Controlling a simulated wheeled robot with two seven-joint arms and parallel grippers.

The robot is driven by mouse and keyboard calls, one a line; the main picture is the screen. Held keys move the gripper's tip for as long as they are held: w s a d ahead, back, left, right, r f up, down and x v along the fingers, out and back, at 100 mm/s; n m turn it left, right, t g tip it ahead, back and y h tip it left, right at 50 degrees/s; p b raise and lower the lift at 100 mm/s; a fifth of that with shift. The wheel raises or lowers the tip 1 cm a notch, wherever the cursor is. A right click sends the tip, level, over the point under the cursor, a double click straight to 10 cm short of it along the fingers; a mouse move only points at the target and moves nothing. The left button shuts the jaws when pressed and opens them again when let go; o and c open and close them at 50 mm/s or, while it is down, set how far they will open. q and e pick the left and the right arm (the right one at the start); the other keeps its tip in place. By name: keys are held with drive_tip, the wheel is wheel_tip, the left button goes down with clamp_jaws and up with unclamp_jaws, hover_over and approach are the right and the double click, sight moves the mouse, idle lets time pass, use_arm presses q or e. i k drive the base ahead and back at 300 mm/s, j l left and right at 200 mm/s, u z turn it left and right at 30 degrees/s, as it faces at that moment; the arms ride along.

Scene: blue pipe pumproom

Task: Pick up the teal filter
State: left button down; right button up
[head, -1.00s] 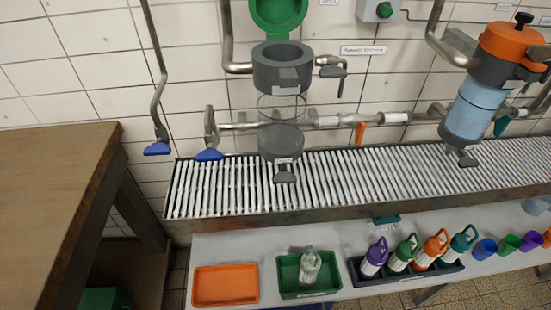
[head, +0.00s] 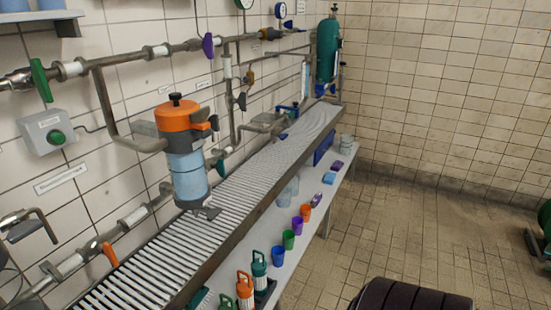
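The teal filter (head: 259,264) stands upright at the lower middle of the head view, with a teal top and handle over a pale body. It is in a dark rack (head: 266,294) on the pale lower shelf, beside an orange-topped filter (head: 245,291). Neither of my grippers is in view.
Blue, green, purple and orange cups (head: 289,239) line the shelf (head: 318,222) behind the filters. The slatted metal drain (head: 200,235) runs above it along the wall. An orange-lidded vessel (head: 186,150) hangs over the drain.

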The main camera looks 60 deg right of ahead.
sight(259, 269)
drive_tip(key=z, duration=1.6)
drive_tip(key=i+l+u, duration=0.15)
drive_tip(key=i+l, duration=0.15)
drive_tip(key=i+l+u, duration=0.15)
drive_tip(key=i+l, duration=0.15)
drive_tip(key=l, duration=0.15)
drive_tip(key=i+l+u, duration=0.15)
drive_tip(key=i+l, duration=0.15)
drive_tip(key=l, duration=0.1)
